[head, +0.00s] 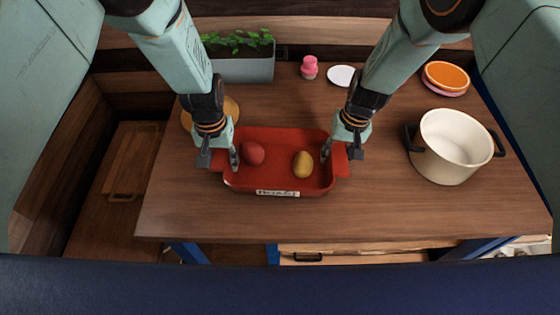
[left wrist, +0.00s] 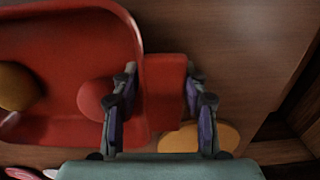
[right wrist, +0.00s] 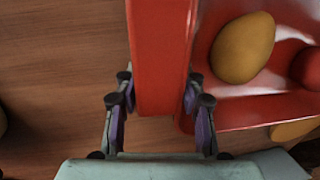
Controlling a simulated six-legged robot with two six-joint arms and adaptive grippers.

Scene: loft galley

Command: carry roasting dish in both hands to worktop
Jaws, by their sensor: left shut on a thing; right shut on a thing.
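The red roasting dish (head: 277,140) is over the wooden worktop (head: 400,205) in the head view; I cannot tell whether it touches the wood. A red round item (head: 253,153) and a yellow-brown oval item (head: 303,164) lie in it. My left gripper (head: 219,160) is shut on the dish's left handle, which also shows in the left wrist view (left wrist: 165,85). My right gripper (head: 341,152) is shut on the right handle, seen in the right wrist view (right wrist: 155,70).
A cream pot (head: 450,147) with dark handles stands at the right. Stacked orange and pink dishes (head: 446,78), a white disc (head: 341,76), a pink bottle (head: 309,68) and a grey planter (head: 243,68) are at the back. An orange-yellow round thing (head: 187,119) lies behind my left gripper. The front is clear.

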